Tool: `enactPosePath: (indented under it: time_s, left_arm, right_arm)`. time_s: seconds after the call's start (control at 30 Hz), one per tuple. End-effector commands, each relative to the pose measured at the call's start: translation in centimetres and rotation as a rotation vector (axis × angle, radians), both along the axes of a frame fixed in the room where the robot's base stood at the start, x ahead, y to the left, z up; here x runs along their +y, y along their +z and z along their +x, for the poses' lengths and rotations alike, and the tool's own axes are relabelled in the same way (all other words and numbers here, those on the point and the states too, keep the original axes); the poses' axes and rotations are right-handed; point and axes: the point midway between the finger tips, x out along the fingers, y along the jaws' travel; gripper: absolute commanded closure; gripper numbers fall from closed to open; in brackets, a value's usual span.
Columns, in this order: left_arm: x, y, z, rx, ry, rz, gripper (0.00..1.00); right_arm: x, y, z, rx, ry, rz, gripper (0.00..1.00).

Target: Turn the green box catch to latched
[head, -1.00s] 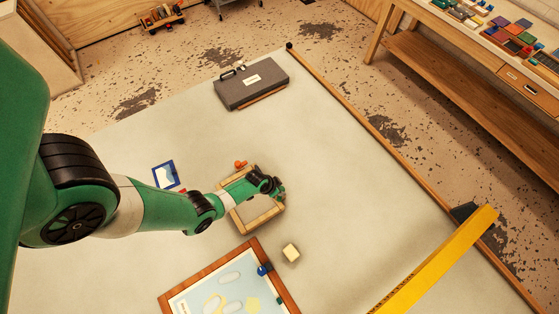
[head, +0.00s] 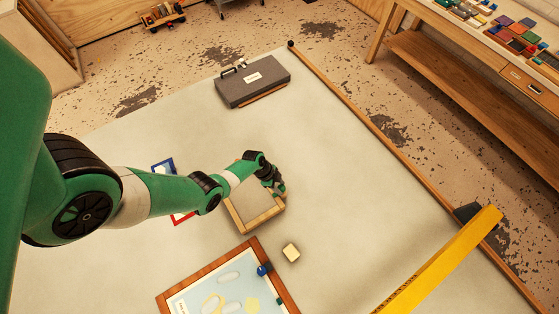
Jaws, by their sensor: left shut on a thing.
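A small open light-wood box or frame (head: 262,219) lies on the pale table, under the end of my left arm. My left gripper (head: 280,188) is at the box's upper right corner, low against its edge, shut on a small part there. That part looks to be the green catch, but the green gripper covers it. Its angle cannot be made out. My left forearm hides the box's upper left side. My right gripper is not in view.
A wood-framed board (head: 253,247) with a blue knob (head: 263,269) lies below, beside a cream block (head: 291,252). A grey case (head: 252,83) stands at the back. A yellow beam (head: 440,262) crosses the lower right. The table's right middle is clear.

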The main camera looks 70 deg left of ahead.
Motion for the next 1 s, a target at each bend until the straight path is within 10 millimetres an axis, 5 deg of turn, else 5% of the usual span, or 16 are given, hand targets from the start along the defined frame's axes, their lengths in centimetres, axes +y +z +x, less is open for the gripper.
enactPosePath:
  time_s: [0.57,0.6,0.7,1.0]
  left_arm:
    - [0.04,-0.09,-0.04,0.001,-0.034,0.002,1.00]
    - [0.04,-0.09,-0.04,0.001,-0.034,0.002,0.49]
    - [0.04,-0.07,-0.03,0.001,-0.033,0.002,0.31]
    - [0.03,0.03,0.00,0.001,-0.032,0.001,0.27]
  right_arm:
    - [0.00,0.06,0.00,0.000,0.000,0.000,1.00]
    - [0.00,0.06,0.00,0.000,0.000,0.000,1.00]
    - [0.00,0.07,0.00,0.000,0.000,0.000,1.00]
    - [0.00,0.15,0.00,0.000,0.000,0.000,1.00]
